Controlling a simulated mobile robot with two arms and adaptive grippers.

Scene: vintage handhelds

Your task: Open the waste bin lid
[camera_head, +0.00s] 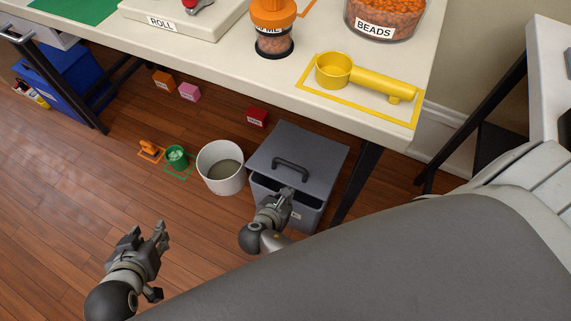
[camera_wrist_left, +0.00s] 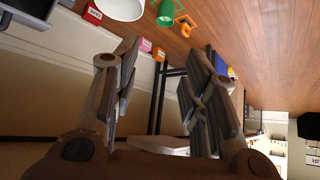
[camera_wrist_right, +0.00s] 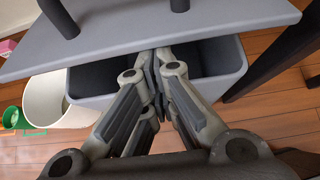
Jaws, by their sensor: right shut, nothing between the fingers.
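The grey waste bin (camera_head: 310,213) stands on the floor under the table, with a flat grey lid (camera_head: 322,152) that carries a dark arched handle (camera_head: 291,166). The lid is tilted up at its front, with a dark gap between it and the bin's rim. My right gripper (camera_head: 285,195) is shut and empty at the front of that gap. In the right wrist view its fingertips (camera_wrist_right: 157,60) are just under the lid's front edge (camera_wrist_right: 150,52), over the bin's opening; contact is unclear. My left gripper (camera_head: 150,235) is open and empty, above the floor at the lower left.
A white bucket (camera_head: 221,168) stands left of the bin, beside a green cup (camera_head: 177,158) and a small orange item (camera_head: 149,147). A table leg (camera_head: 357,182) is close on the bin's right. The table edge (camera_head: 330,109) overhangs behind.

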